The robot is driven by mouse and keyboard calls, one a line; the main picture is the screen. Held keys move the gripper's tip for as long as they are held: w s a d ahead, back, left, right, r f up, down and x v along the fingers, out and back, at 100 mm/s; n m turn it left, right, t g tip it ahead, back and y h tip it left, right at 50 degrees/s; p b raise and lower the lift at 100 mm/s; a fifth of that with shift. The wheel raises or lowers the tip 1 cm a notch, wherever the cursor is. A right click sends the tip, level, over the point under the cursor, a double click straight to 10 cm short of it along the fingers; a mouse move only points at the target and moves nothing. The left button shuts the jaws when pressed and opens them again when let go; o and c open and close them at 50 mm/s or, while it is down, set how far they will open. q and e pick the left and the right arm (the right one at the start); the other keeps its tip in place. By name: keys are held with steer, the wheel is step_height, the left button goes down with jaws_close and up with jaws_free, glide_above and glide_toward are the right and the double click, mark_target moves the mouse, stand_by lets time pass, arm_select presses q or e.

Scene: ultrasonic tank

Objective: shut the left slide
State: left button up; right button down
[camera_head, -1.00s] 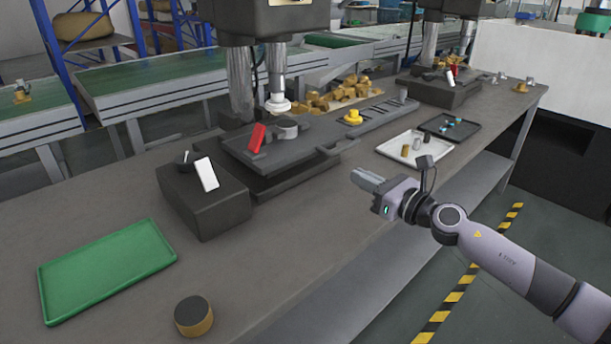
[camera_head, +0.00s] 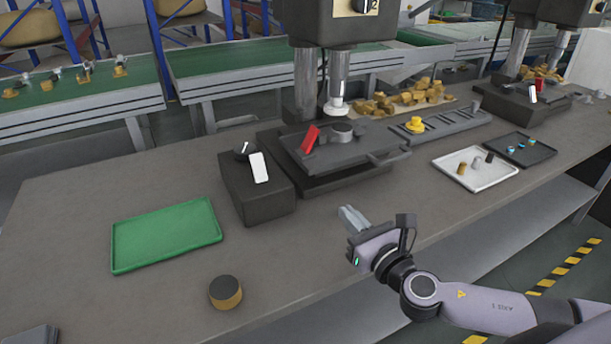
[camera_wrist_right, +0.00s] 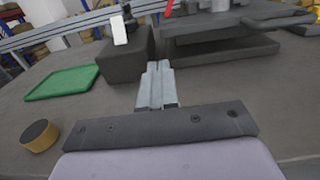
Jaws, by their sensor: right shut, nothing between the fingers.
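The left machine (camera_head: 340,20) stands over a dark base with a flat sliding plate (camera_head: 365,152) that carries a red block (camera_head: 310,140) and a round grey piece (camera_head: 341,131). A handle-like bar (camera_head: 388,158) juts from the plate's right front. I cannot tell how far the slide is out. My right gripper (camera_head: 347,214) is shut and empty, above the bench's front part, in front of the machine and apart from it. In the right wrist view its fingers (camera_wrist_right: 158,68) point towards the gap between a dark box and the machine base (camera_wrist_right: 215,52). My left gripper is not in view.
A dark box (camera_head: 250,195) with a white switch plate stands left of the machine. A green tray (camera_head: 165,232) and a round brass-and-black piece (camera_head: 225,291) lie further left. A white tray (camera_head: 490,180) and a dark tray (camera_head: 540,150) lie right. Bare bench lies between.

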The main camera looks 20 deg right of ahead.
mark_target(310, 170)
steer(key=w, duration=0.9)
steer(key=w+a, duration=0.1)
steer(key=w, duration=0.4)
steer(key=shift+a+p, duration=0.1)
steer(key=shift+p, duration=0.2)
steer(key=w+b, duration=0.1)
steer(key=w, duration=0.2)
steer(key=shift+w+a, duration=0.1)
steer(key=shift+w, duration=0.25)
steer(key=shift+r+b, duration=0.3)
